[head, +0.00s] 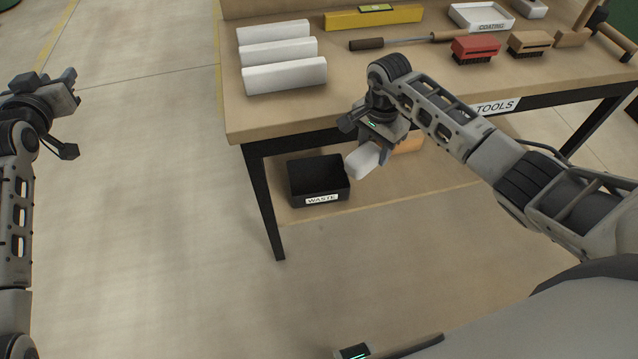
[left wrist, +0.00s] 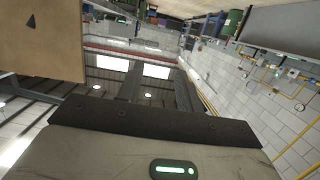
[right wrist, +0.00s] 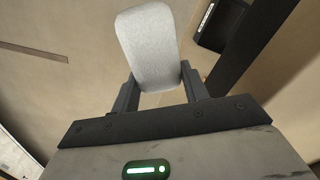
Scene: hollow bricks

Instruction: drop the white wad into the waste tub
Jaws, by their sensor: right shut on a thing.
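The white wad (head: 362,161) is pale and rounded, held between the fingertips of my right gripper (head: 376,152). In the right wrist view the wad (right wrist: 148,45) stands between the two fingers (right wrist: 158,88). The black waste tub (head: 319,184), labelled WASTE, sits on the low shelf under the table's left end. The wad is above and just right of the tub's right rim in the head view. Part of the tub (right wrist: 219,22) shows at the top of the right wrist view. My left gripper (head: 62,90) is far left, over open floor; its fingers are not clear.
The table (head: 240,120) stands over the shelf, its front leg (head: 263,205) just left of the tub. White blocks (head: 285,75), a yellow level (head: 373,17), brushes (head: 475,48) and a tray (head: 481,16) lie on top. An orange object (head: 409,142) shows behind my right gripper. Floor at left is clear.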

